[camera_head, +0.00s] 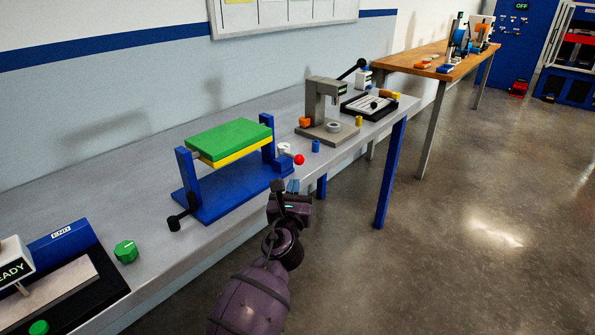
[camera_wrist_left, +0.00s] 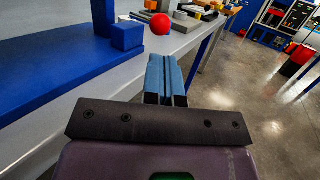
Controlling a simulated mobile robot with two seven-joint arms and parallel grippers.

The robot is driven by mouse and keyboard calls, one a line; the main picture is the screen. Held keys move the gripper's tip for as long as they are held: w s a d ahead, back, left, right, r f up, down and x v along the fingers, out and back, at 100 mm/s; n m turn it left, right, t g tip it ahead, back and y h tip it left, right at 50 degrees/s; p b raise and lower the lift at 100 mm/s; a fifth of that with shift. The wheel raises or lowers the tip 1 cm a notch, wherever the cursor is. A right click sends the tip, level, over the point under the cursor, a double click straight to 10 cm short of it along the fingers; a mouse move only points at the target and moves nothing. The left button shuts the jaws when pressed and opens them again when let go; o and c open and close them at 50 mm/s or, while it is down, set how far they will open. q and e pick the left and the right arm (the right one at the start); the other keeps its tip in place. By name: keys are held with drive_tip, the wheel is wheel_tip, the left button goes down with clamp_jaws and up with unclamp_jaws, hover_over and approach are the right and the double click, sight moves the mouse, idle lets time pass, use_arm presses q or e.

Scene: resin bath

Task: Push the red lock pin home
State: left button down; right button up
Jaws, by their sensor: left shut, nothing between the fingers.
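The red lock pin shows as a red ball (camera_head: 299,160) at the right end of the blue fixture (camera_head: 228,196), beside a pale grey part (camera_head: 284,150). The red ball also shows in the left wrist view (camera_wrist_left: 160,24), ahead of the fingers and a little left. The pin's shaft is hidden. The fixture holds a green plate (camera_head: 230,138) over a yellow one between two blue posts. My left gripper (camera_head: 292,186) is shut and empty, its blue fingertips (camera_wrist_left: 164,78) just off the bench's front edge, apart from the red ball. My right gripper is not in view.
A blue block (camera_wrist_left: 127,35) stands at the fixture's near right corner. A small blue cylinder (camera_head: 315,146) and a grey press (camera_head: 322,108) stand further right on the bench. A black-knobbed handle (camera_head: 174,223) sticks out at the front left. The floor in front is clear.

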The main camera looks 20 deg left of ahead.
sight(298, 164)
use_arm(q)
drive_tip(key=x, duration=0.5)
drive_tip(key=shift+b, duration=0.3)
drive_tip(key=shift+w+a+r, duration=0.15)
drive_tip(key=shift+w, duration=0.45)
drive_tip(key=shift+w+a+r, duration=0.1)
drive_tip(key=shift+w+a, duration=0.1)
drive_tip(key=shift+a, duration=0.4)
drive_tip(key=shift+w+a, duration=0.2)
drive_tip(key=shift+a, duration=0.55)
